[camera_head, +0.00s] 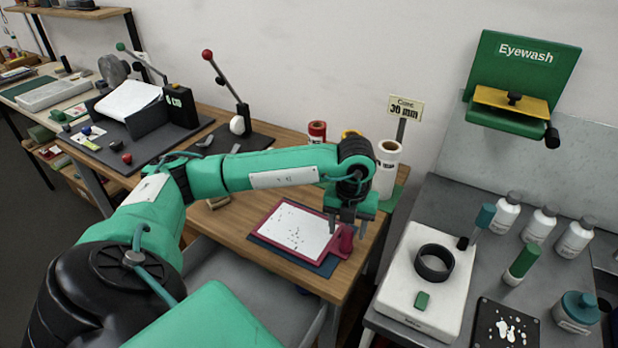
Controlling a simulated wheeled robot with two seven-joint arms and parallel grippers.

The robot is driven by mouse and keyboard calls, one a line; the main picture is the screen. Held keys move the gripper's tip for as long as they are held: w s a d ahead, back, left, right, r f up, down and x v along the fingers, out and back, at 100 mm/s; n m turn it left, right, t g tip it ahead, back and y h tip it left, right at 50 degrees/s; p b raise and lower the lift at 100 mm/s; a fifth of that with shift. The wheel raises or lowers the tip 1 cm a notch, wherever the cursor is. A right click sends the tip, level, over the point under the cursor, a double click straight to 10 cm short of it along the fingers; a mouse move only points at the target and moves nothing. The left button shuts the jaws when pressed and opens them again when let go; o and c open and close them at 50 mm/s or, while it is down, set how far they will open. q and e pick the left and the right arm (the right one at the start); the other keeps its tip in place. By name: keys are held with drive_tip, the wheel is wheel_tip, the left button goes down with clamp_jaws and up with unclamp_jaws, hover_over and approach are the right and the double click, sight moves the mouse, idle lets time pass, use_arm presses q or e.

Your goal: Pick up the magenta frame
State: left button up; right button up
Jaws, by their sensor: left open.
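The magenta frame (269,238) lies flat on a dark blue mat (318,269) near the right front edge of the wooden table. It surrounds a white sheet with small dark specks, and a magenta grip (345,240) stands up at its right side. My left gripper (347,228) reaches across from the left and points down over that grip. Its fingers are open, one on each side of the grip's top as seen here; I cannot tell whether they touch it. My forearm passes above the table behind the frame. My right gripper is not in view.
A lever press (239,124) stands at the table's back left. At right, a grey bench (465,208) holds a white device (410,298) and several bottles.

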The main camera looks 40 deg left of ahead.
sight(346, 241)
use_arm(q)
drive_tip(key=shift+s+d+f+p, duration=0.1)
drive_tip(key=shift+d+f+p, duration=0.05)
drive_tip(key=shift+f+p, duration=0.65)
wheel_tip(346, 241, down, 3)
drive_tip(key=shift+r, duration=0.1)
drive_tip(key=shift+f, duration=0.25)
drive_tip(key=shift+c, duration=0.6)
clamp_jaws()
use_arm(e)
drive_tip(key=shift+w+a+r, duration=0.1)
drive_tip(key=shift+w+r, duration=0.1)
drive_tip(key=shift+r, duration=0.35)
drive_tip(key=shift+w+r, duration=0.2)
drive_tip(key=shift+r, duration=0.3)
